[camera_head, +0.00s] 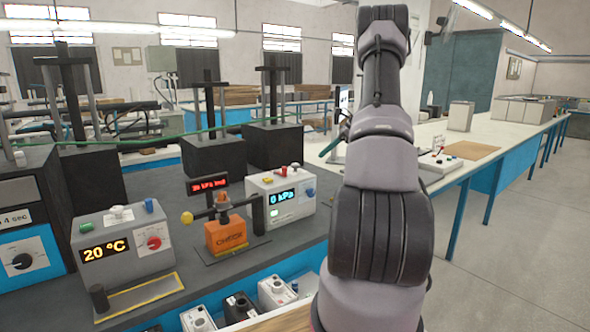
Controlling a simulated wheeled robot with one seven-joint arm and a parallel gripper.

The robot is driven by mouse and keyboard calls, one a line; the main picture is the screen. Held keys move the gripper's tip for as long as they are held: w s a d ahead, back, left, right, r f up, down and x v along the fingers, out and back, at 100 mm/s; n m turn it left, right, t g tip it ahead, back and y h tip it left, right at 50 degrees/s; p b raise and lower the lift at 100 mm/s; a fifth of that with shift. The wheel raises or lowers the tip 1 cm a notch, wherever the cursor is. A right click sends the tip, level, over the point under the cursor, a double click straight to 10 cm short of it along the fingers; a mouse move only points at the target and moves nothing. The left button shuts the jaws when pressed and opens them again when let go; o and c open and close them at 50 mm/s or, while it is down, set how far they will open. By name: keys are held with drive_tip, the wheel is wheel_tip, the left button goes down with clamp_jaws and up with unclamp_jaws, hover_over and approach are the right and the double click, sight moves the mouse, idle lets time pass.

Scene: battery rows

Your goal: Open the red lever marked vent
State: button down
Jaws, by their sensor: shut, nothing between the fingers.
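I cannot make out a red lever or the word vent in this view. An orange block (226,234) with dark lettering stands on the dark bench, with a dark bar and a yellow knob (187,217) on top. A small display with red text (207,185) is behind it. A white box reading 0 kPa (283,197) has a small red part (296,167) on top and a blue part beside it. A grey box reading 20 °C (125,244) has a red dial (153,243). My arm fills the middle right; my gripper is not in view.
Dark blocks with posts (273,146) stand behind the boxes. Several small boxes (276,292) sit on a lower shelf in front. A long pale counter (478,148) with a small control box (439,171) runs along the right. Grey floor (520,240) at right is clear.

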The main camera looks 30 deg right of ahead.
approach(294, 179)
drive_tip(key=w+x, duration=0.1)
drive_tip(key=x, duration=0.2)
drive_tip(key=w+a, duration=0.1)
drive_tip(key=a, duration=0.1)
drive_tip(key=shift+w+a+f, duration=0.3)
drive_tip(key=shift+w+a, duration=0.35)
drive_tip(key=shift+a, duration=0.1)
drive_tip(key=shift+s+a+m, duration=0.1)
drive_tip(key=shift+a+m, duration=0.15)
drive_tip(key=shift+m, duration=0.15)
